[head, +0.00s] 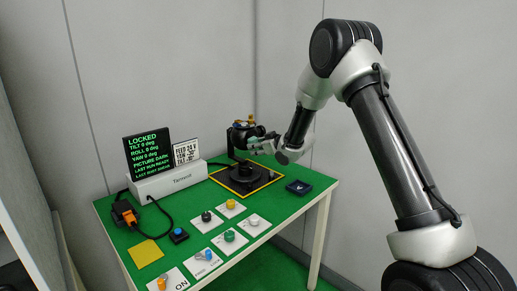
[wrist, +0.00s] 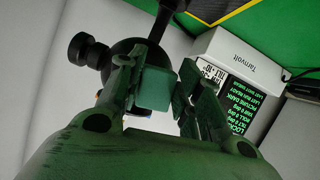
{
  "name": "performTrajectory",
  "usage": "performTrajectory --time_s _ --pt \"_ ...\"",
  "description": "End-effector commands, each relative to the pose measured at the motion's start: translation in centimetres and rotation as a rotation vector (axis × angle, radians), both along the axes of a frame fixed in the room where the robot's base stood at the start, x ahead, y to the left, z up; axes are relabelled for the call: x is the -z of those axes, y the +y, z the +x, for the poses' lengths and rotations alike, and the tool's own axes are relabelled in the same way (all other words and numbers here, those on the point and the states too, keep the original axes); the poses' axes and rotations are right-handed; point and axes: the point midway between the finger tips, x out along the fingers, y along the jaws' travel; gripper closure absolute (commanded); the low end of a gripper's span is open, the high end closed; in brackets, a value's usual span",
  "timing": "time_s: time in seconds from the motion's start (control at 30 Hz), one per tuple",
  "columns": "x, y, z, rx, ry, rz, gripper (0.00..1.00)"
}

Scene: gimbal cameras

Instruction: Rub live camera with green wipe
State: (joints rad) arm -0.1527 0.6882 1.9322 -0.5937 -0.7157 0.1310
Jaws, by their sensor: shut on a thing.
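The gimbal camera (head: 240,134) stands on a round black base inside a yellow-edged square at the back of the green table. In the wrist view its dark round body (wrist: 124,50) shows behind my fingers, with a knob-like black part sticking out to the left. My gripper (head: 264,143) is at the right side of the camera, very close to it. In the wrist view my gripper (wrist: 160,78) is shut on a green block-like wipe (wrist: 154,88). I cannot tell whether the wipe touches the camera; the fingers hide part of it.
Several knobs on white plates fill the table front.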

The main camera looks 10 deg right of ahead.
Motion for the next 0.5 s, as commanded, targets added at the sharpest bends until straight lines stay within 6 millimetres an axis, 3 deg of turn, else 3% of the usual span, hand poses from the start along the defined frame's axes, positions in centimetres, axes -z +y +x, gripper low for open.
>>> performTrajectory --time_s 0.5 --pt "-0.05 0.66 0.85 -0.001 -0.002 0.0 0.82"
